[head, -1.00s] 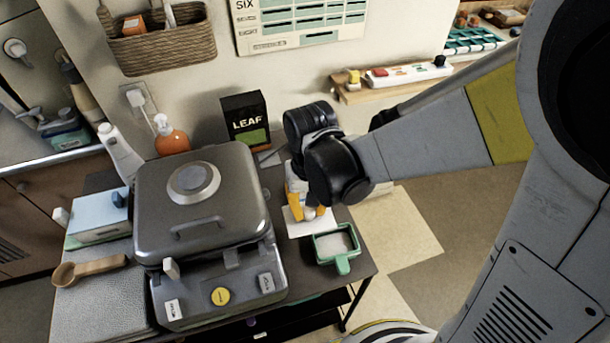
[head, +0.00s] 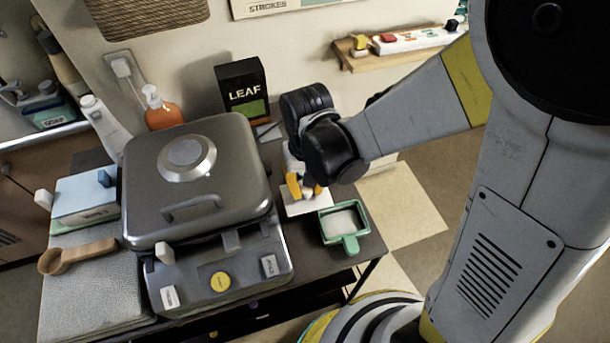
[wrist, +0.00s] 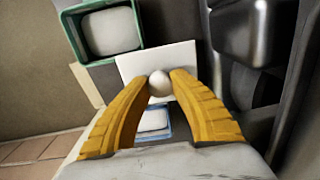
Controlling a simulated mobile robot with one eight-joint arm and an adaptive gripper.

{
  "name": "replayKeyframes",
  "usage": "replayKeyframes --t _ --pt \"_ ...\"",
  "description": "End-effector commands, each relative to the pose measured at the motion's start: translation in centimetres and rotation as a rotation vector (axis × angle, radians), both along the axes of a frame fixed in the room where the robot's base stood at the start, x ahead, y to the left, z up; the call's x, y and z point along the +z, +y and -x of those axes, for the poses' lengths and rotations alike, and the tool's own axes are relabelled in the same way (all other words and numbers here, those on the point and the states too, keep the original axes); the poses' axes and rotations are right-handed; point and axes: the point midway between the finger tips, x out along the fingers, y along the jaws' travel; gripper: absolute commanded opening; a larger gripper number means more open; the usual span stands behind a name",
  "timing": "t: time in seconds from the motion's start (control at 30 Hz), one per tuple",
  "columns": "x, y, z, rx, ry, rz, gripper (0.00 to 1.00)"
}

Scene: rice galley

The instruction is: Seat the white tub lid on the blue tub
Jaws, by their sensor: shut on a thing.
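My gripper (wrist: 158,82) has its two yellow fingers shut on the round white knob (wrist: 159,84) of the white tub lid (wrist: 148,62). The lid is a flat white square; in the head view (head: 303,205) it shows below the orange fingertips of my gripper (head: 306,190). The blue tub (wrist: 169,122) shows between the fingers in the wrist view, offset toward the picture's bottom from the knob, with white inside. The lid and fingers hide part of the tub. I cannot tell how high the lid is above it. In the head view my wrist hides the tub.
A green handled container (head: 349,243) with white contents stands close beside the lid, near the table edge. A large grey lidded cooker (head: 205,215) stands to the left. A black LEAF box (head: 243,92) and an orange bottle (head: 163,113) stand behind.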

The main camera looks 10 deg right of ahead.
Motion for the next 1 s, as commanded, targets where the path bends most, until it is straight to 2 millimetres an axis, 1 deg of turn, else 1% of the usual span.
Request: replayKeyframes --t 0.2,0.37,1.0 --pt "0.0 0.0 0.0 -0.004 -0.001 -0.001 0.0" --pt "0.1 -0.3 -0.9 -0.006 -0.001 -0.001 0.0" --pt "0.0 -2.6 -7.5 -0.006 0.0 -0.001 0.0"
